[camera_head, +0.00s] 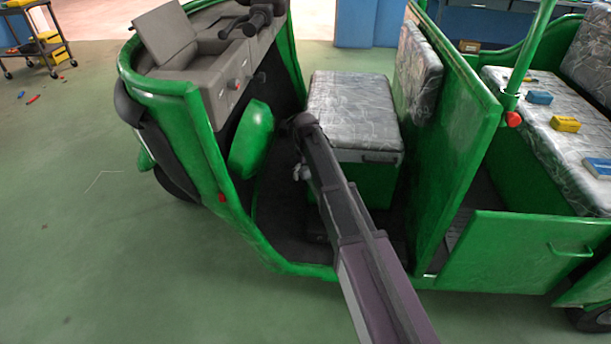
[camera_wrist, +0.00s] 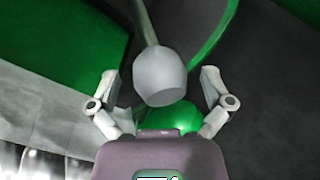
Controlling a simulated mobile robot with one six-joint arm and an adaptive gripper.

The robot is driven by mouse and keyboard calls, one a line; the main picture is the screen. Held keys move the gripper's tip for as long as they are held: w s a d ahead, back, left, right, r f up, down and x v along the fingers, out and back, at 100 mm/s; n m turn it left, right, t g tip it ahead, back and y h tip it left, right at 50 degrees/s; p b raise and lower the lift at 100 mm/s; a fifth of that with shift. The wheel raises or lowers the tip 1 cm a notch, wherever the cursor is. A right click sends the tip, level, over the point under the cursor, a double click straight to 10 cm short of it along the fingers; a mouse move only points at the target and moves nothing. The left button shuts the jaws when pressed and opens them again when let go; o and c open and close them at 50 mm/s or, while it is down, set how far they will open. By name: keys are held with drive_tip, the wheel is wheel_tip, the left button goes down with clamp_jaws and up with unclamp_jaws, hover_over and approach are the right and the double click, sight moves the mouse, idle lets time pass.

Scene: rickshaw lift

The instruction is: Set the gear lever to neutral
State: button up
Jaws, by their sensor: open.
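A lever with a pale grey, barrel-shaped knob (camera_wrist: 160,76) on a thin greenish-grey rod shows in the middle of the wrist view; it looks like the gear lever. My gripper (camera_wrist: 159,84) is open, with one finger on each side of the knob. Gaps show between both fingers and the knob, so it is not gripped. A round green part (camera_wrist: 175,118) shows behind the knob, close to my palm. In the head view my arm reaches into the front cab, and the lever cannot be made out there. Which gear position the lever stands in cannot be told.
The green rickshaw has a dashboard (camera_head: 225,85) and a rounded green part (camera_head: 251,138) left of my arm. A grey patterned seat (camera_head: 352,105) is close on the right. A green partition (camera_head: 455,150) stands behind it. Coloured blocks (camera_head: 565,124) lie on the rear bench.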

idle(0.3)
drive_tip(key=c, duration=1.3)
drive_tip(key=shift+c, duration=0.2)
drive_tip(key=shift+s, duration=0.15)
